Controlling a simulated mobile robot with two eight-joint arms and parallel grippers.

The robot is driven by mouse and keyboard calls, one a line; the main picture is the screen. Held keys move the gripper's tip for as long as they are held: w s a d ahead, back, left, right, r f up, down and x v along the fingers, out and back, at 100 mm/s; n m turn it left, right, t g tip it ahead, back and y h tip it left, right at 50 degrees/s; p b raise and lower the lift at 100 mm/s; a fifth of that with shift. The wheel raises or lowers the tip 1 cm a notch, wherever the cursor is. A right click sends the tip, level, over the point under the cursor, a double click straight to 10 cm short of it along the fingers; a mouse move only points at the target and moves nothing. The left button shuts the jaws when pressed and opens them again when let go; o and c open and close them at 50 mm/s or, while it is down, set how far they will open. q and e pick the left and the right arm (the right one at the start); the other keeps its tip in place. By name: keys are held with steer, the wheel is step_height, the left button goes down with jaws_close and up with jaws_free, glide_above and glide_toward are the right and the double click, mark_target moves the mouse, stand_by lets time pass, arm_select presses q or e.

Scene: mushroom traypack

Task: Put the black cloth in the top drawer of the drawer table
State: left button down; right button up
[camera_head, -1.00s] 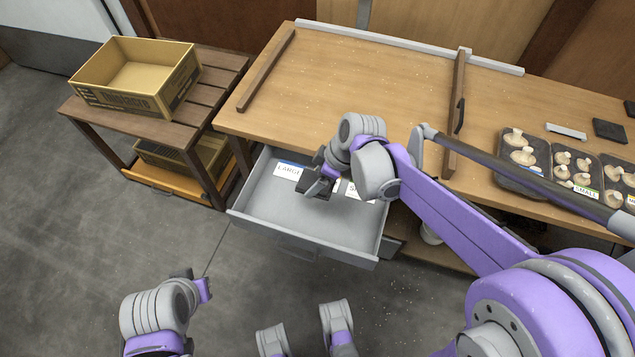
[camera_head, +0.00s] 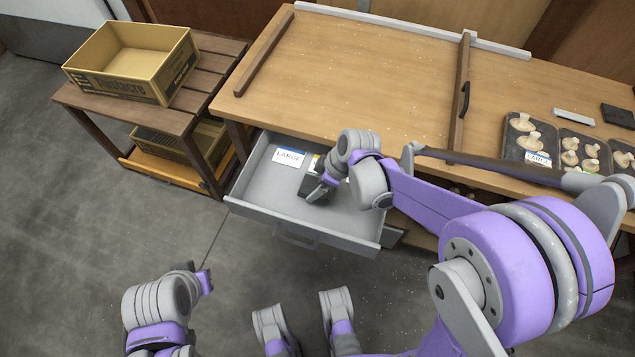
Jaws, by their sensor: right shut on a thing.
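The top drawer (camera_head: 265,185) of the wooden drawer table (camera_head: 385,80) is pulled open. My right gripper (camera_head: 318,193) is inside it, low over its floor and right of the middle. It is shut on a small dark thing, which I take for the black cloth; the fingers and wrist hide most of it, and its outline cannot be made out. My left gripper (camera_head: 197,278) hangs empty over the floor at lower left, apart from the drawer; its finger gap is unclear.
A label card marked LARGE (camera_head: 289,157) lies in the drawer; another is partly hidden behind my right wrist. A yellow box (camera_head: 120,85) stands on a slatted side table at left. Mushroom trays (camera_head: 513,152) and a dark flat object (camera_head: 619,116) are at the table's right.

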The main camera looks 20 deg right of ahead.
steer(key=o, duration=1)
steer(key=shift+f, duration=0.15)
steer(key=shift+r, duration=0.35)
steer(key=p+v, duration=0.3)
steer(key=v, duration=0.8)
steer(key=s+m+h, duration=0.1)
steer(key=s+m, duration=0.2)
steer(key=s, duration=0.2)
steer(key=s+d+m+t+h, duration=0.1)
steer(key=s+m, duration=0.3)
steer(key=s, duration=0.1)
steer(key=s+d+m+t+h, duration=0.1)
steer(key=s+m, duration=0.3)
steer(key=s, duration=0.1)
steer(key=shift+s+d+h, duration=0.2)
steer(key=shift+s+h, duration=0.05)
steer(key=shift+h, duration=0.15)
